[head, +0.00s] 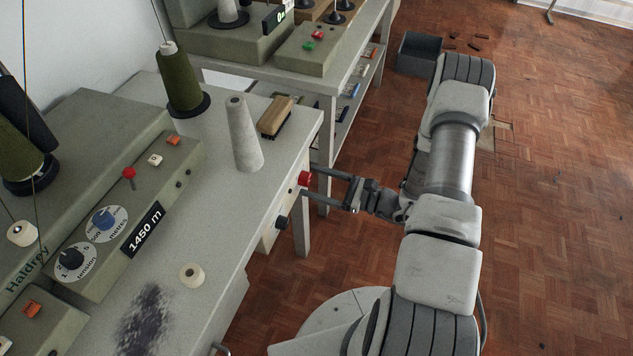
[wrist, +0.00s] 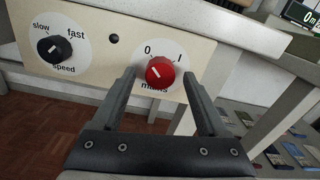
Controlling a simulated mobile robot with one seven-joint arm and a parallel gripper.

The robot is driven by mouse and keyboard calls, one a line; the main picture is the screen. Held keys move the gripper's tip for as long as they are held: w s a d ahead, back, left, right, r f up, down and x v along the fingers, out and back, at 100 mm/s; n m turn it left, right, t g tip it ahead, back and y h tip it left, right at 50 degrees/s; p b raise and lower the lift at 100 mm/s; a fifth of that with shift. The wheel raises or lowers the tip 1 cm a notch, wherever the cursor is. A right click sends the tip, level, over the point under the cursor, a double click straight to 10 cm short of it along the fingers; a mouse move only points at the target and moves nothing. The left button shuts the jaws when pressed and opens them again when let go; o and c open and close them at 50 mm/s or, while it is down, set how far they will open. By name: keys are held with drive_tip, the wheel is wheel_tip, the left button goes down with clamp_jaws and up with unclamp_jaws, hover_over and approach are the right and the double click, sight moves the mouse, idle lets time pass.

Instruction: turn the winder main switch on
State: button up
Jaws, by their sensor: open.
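The main switch is a red rotary knob (wrist: 160,71) on a cream panel, above the partly hidden word "mains", with marks 0 at upper left and I at upper right. Its pale pointer line is small; it seems to lie toward the 0 side. In the head view the red knob (head: 304,178) sticks out of the front of the winder table. My gripper (wrist: 158,76) is open, with one finger on each side of the knob and a gap to it. In the head view my gripper (head: 309,183) reaches the knob from the right.
A black speed knob (wrist: 54,49) with slow and fast marks is left of the switch; it also shows in the head view (head: 281,222). A grey cone (head: 245,135) and a brush (head: 276,117) stand on the table (head: 225,215). Floor right of my arm is mostly clear.

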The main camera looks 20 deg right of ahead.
clamp_jaws()
idle(0.4)
drive_tip(key=m+p, duration=0.1)
drive_tip(key=m, duration=0.3)
drive_tip(key=shift+m, duration=0.4)
drive_tip(key=m+p, duration=0.1)
drive_tip(key=m, duration=0.3)
drive_tip(key=shift+p, duration=0.4)
drive_tip(key=m+p, duration=0.1)
drive_tip(key=m, duration=0.3)
drive_tip(key=shift+m, duration=0.4)
drive_tip(key=shift+m+p, duration=0.45)
drive_tip(key=shift+m, duration=1.55)
